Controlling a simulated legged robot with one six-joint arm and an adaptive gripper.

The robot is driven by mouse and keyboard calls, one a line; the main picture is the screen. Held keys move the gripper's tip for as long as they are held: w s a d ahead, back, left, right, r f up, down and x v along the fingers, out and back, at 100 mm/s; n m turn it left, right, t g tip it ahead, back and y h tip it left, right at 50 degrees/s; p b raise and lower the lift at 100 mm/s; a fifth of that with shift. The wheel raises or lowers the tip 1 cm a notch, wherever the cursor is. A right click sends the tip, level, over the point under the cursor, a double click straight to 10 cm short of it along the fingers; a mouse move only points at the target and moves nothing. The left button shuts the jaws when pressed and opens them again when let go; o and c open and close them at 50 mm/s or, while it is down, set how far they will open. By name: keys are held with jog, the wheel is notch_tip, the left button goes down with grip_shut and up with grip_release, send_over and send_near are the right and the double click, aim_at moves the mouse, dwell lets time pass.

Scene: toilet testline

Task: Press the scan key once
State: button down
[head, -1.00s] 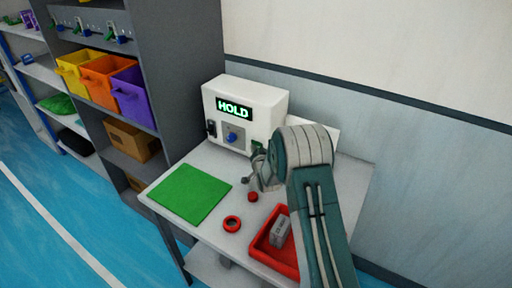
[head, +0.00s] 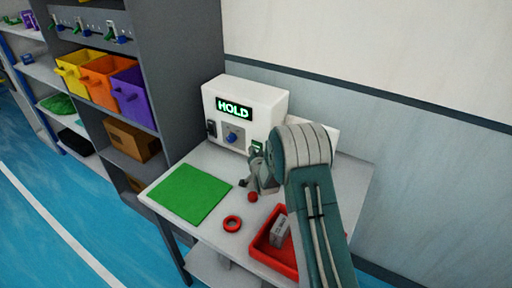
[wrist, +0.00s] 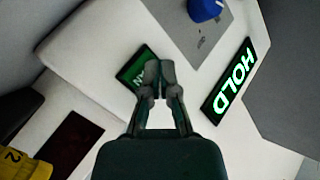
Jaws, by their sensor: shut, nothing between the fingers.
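The white machine (head: 265,98) stands at the back of the table, and its display (head: 234,108) reads HOLD. The green scan key (head: 258,146) is on its front, right of the blue knob, and is partly covered by my arm. In the wrist view the green key (wrist: 133,68) shows beside my fingertips, which hide part of its lettering. My gripper (wrist: 159,72) is shut and empty, its tips overlapping the key's edge in this view. I cannot tell whether they touch it. In the head view my gripper (head: 256,158) is close to the machine's front.
A blue knob (head: 232,137) is on the machine's front. On the table are a green mat (head: 190,193), a red ring (head: 232,224), a small red piece (head: 252,197) and a red tray (head: 262,262) holding a grey box (head: 279,233). Shelves with bins (head: 130,95) stand left.

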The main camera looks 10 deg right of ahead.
jog(key=shift+s+a, duration=1.75)
jog(key=shift+s, duration=0.05)
jog(key=s+r+n+g, duration=0.2)
jog(key=s+r+g, duration=0.1)
jog(key=s+r, duration=0.5)
jog(key=s+r+n+g, duration=0.15)
jog(key=s+r, duration=0.35)
jog(key=r, duration=0.5)
jog(key=s+r+n+g, duration=0.2)
jog(key=s+g, duration=0.1)
jog(key=s, duration=1.2)
jog(key=s+d+r+n+g, duration=0.1)
jog(key=s+n+g, duration=0.1)
jog(key=s, duration=1.3)
jog(key=shift+r+g, duration=0.35)
jog(key=shift+g, duration=0.3)
